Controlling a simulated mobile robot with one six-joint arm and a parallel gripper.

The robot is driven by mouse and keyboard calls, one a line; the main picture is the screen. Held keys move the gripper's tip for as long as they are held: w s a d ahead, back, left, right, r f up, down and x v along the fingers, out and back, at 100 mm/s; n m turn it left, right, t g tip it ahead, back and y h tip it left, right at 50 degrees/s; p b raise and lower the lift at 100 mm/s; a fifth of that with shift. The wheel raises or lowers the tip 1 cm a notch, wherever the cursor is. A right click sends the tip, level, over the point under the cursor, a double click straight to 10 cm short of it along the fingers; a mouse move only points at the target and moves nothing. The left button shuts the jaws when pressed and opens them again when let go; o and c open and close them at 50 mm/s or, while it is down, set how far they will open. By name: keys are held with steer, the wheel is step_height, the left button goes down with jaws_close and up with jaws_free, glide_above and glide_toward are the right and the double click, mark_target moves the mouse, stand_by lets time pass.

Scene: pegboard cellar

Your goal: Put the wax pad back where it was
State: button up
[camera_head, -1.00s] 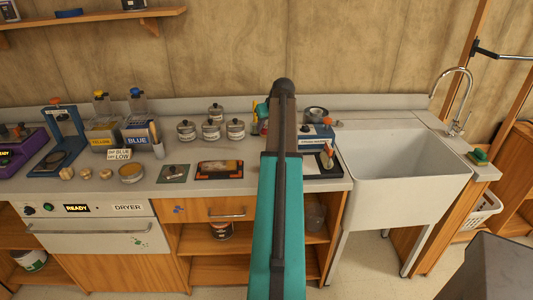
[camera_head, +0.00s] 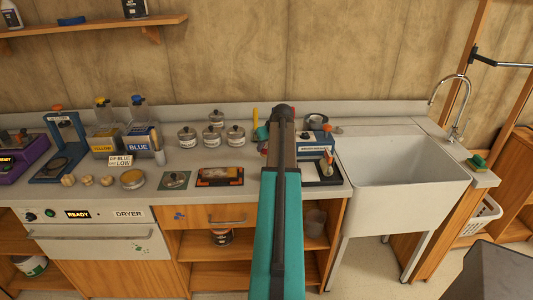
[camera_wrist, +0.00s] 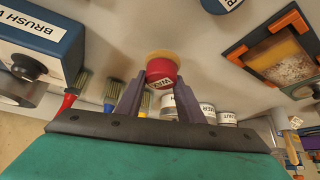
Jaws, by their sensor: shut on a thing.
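The wax pad (camera_wrist: 162,72) is a small red round body with a yellow top and a partly readable label. In the wrist view it sits between the two dark fingers of my gripper (camera_wrist: 160,92), which is shut on it. Whether the pad touches the worktop is unclear.
A blue brush washer box (camera_wrist: 38,45) and several brushes (camera_wrist: 83,88) are close to my gripper. An orange-cornered tray (camera_head: 220,183), several lidded tins (camera_head: 212,133) and a sink (camera_head: 400,165) line the counter.

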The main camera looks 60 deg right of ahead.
mark_target(266, 152)
steer(key=shift+f+p, duration=0.45)
steer(key=shift+f, duration=1.35)
steer(key=shift+f, duration=0.15)
steer(key=o, duration=1.1)
steer(key=shift+r, duration=0.2)
steer(key=b+v, duration=0.2)
steer(key=v, duration=1)
